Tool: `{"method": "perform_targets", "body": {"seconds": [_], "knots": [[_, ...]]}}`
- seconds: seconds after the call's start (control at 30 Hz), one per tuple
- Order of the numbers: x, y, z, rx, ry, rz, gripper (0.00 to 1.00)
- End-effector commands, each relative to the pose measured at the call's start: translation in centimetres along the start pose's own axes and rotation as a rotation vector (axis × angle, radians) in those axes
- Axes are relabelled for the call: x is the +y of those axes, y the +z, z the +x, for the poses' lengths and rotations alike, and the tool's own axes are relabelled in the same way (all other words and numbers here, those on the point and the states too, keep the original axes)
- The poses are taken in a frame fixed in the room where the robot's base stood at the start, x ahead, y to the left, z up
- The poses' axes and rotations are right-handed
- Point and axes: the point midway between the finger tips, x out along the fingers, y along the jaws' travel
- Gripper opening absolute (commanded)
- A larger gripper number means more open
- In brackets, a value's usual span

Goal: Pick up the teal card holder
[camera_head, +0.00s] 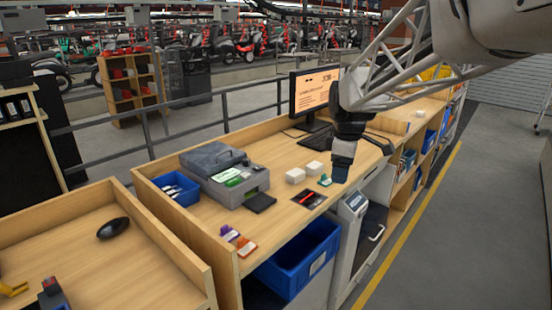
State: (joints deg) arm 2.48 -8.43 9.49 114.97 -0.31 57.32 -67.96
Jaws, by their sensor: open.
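A small teal-green item that looks like the card holder (325,181) stands on the wooden counter (272,222), near its front edge. My gripper (340,179) points down just to the right of it, and its fingertips look dark and blurred. The gripper is open. I cannot tell how high the tips are above the counter or whether they touch the holder. No object shows between the fingers.
Two white boxes (295,175) sit left of the holder, and a black-and-red card (308,199) lies in front. A grey printer (226,178), a monitor (314,94) and a keyboard (314,140) stand farther back. A blue bin (297,262) sits below the counter.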

Motion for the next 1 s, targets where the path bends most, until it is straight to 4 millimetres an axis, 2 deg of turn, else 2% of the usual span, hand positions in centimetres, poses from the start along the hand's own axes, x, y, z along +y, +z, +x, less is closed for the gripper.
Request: {"method": "perform_targets", "body": {"seconds": [0.1, 0.57, 1.0], "knots": [[3.0, -1.0, 1.1, -0.004, -0.013, -0.107, 0.77], [14.0, -4.3, 6.2, -0.005, -0.058, -0.546, 0.77], [23.5, -6.8, 13.2, 0.014, -0.103, -0.959, 0.77]]}}
